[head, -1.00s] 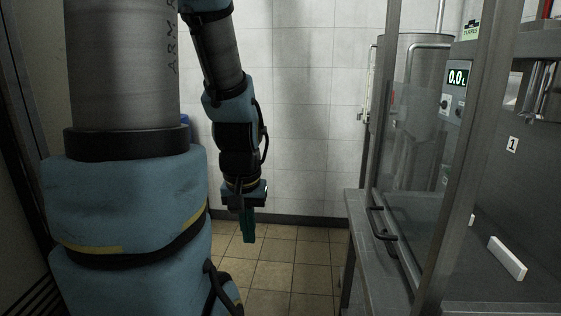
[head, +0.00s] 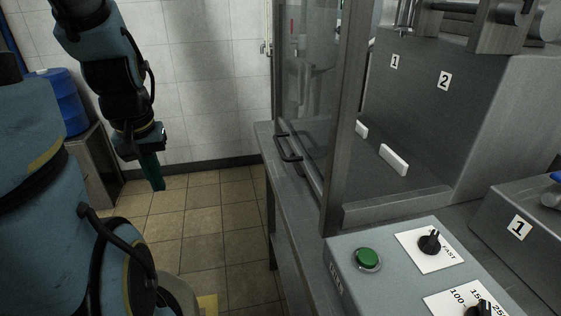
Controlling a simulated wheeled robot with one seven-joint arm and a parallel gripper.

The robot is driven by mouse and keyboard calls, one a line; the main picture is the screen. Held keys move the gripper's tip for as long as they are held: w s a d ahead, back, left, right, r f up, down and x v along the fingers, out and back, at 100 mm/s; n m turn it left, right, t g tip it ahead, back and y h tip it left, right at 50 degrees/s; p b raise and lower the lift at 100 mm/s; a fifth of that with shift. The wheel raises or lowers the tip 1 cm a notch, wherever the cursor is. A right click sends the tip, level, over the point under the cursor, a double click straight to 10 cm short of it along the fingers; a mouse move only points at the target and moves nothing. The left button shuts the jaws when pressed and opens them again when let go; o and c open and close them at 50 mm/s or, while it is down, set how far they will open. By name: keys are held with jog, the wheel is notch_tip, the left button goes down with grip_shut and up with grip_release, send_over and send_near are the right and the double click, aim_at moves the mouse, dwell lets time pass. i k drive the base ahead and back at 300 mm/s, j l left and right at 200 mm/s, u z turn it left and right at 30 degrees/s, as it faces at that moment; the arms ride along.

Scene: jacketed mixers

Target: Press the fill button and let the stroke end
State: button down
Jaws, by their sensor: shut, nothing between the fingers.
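The fill button is most likely the round green button (head: 368,259) on the sloped top of a grey control box (head: 345,250) at the lower right; its side lettering is too small to read. Beside it are a black knob (head: 430,241) on a white plate with the word FAST and a second knob (head: 480,309) with numbers, partly cut off by the lower edge. My gripper (head: 153,172) hangs fingers down at the left, over the tiled floor. It is shut and empty, well apart from the button.
A steel bench (head: 262,160) carries a clear guard door with a dark handle (head: 288,148). Behind it stands a grey machine (head: 440,110) marked 1 and 2. Another box marked 1 (head: 520,228) is at the far right. A blue drum (head: 62,100) stands at left. The floor between is clear.

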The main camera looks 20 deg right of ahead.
aim_at(366, 257)
jog(key=i+j, duration=0.1)
jog(key=j, duration=0.85)
jog(key=j+z, duration=0.1)
jog(key=z, duration=1.6)
jog(key=i+j, duration=0.05)
